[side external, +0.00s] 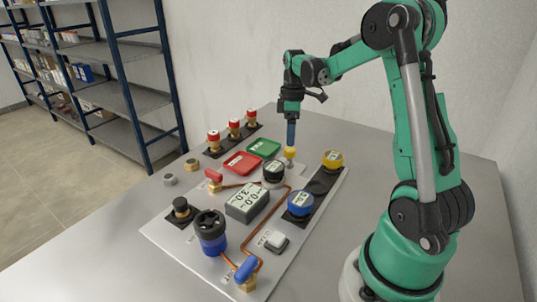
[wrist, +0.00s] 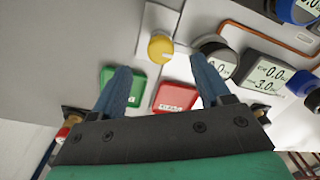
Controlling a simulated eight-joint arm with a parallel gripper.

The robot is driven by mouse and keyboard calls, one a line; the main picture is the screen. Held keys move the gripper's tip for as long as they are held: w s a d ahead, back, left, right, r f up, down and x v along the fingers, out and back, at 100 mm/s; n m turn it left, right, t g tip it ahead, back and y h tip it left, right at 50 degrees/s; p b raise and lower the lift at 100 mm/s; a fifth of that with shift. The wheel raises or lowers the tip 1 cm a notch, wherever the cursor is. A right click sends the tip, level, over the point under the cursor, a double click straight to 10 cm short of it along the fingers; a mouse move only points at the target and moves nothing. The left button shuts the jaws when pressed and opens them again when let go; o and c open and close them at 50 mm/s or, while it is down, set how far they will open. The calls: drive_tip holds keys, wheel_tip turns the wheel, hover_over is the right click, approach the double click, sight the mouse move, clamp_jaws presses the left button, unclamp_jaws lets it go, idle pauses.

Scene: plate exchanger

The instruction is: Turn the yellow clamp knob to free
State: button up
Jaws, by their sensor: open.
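The yellow clamp knob (side external: 290,153) stands upright near the back edge of the panel in the side view. In the wrist view the yellow clamp knob (wrist: 160,47) sits on a pale plate, just beyond and between the fingertips. My gripper (side external: 291,144) points down directly above it, its blue fingertips close to its top. In the wrist view my gripper (wrist: 160,68) has its two blue fingers spread wide with nothing between them. I cannot tell whether a fingertip touches the knob.
A black-rimmed gauge (side external: 274,171) and a yellow gauge (side external: 333,159) stand close by. Red-capped fittings (side external: 234,128) stand behind the trays. The table's left front (side external: 90,240) is clear.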

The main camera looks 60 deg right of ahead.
sight(290, 149)
drive_tip(key=shift+a+f, duration=0.1)
drive_tip(key=shift+f, duration=2.05)
clamp_jaws()
